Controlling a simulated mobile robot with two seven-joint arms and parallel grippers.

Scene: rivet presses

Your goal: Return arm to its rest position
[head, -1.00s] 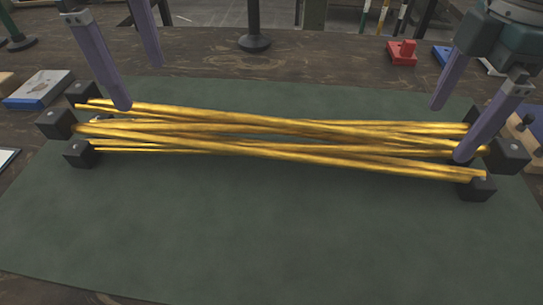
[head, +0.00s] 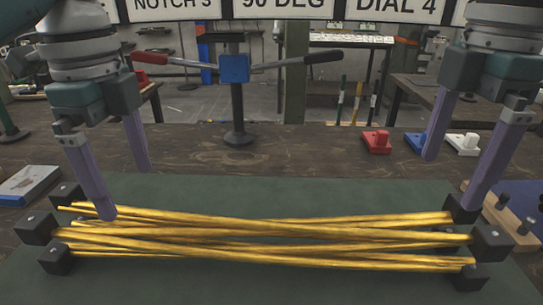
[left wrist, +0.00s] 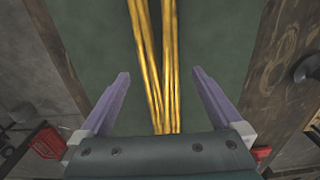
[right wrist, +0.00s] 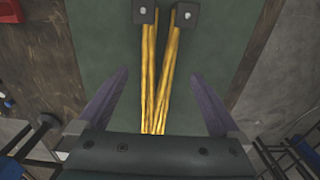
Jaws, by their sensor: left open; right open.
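A bundle of crossed golden rods (head: 270,234) lies across the green mat between black end blocks (head: 36,229) at the left and others (head: 491,243) at the right. My left gripper (head: 125,190) is open and empty above the bundle's left end. My right gripper (head: 450,182) is open and empty above the right end. The rods run between the open fingers in the left wrist view (left wrist: 155,70) and the right wrist view (right wrist: 160,80). Neither gripper holds anything.
A post with a blue head (head: 234,68) and two side levers stands behind the mat. Red (head: 377,142) and white (head: 464,144) fixtures sit at the back right. A blue-sided block (head: 30,184) lies at the left. Signs hang at the top. The table behind the rods is mostly clear.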

